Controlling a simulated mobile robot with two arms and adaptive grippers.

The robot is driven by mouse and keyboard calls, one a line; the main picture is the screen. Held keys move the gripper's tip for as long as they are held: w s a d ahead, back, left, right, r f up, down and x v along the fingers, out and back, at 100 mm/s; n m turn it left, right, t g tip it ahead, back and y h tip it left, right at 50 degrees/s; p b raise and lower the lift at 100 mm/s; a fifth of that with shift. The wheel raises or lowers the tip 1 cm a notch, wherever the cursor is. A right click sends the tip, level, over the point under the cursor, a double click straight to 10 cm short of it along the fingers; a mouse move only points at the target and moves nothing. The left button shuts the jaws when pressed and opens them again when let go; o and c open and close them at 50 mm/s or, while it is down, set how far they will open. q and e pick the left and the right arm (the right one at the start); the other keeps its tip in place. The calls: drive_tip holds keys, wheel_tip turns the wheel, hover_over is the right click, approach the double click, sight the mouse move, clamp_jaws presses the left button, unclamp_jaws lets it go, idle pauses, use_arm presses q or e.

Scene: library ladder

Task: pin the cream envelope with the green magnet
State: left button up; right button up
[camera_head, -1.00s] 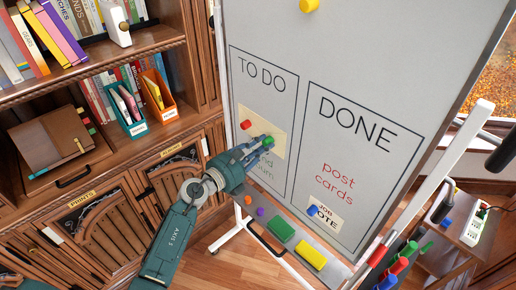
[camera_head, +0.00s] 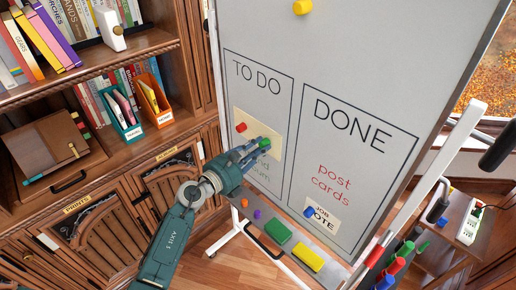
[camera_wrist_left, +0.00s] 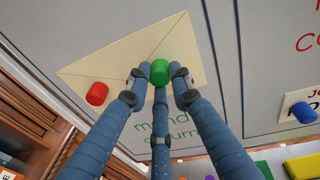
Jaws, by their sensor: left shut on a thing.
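The cream envelope (camera_head: 250,127) lies flat against the whiteboard under TO DO, with a red magnet (camera_head: 241,127) on its left part. In the left wrist view the envelope (camera_wrist_left: 118,58) is tilted, and the red magnet (camera_wrist_left: 97,93) sits near its left end. My left gripper (camera_head: 256,150) is shut on the green magnet (camera_head: 265,143) at the envelope's lower right part. In the left wrist view the fingers surround the green magnet (camera_wrist_left: 159,72), which shows over the envelope. I cannot tell whether it touches the paper. My right gripper is not in view.
The whiteboard's tray (camera_head: 240,208) holds orange and purple magnets, a green eraser (camera_head: 277,231) and a yellow block (camera_head: 307,260). A blue magnet (camera_head: 309,211) pins a card under DONE. A bookcase (camera_head: 100,150) stands at the left.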

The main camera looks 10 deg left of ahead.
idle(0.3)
use_arm(q)
drive_tip(key=o, duration=1)
drive_tip(key=shift+s, duration=0.1)
drive_tip(key=v, duration=1.2)
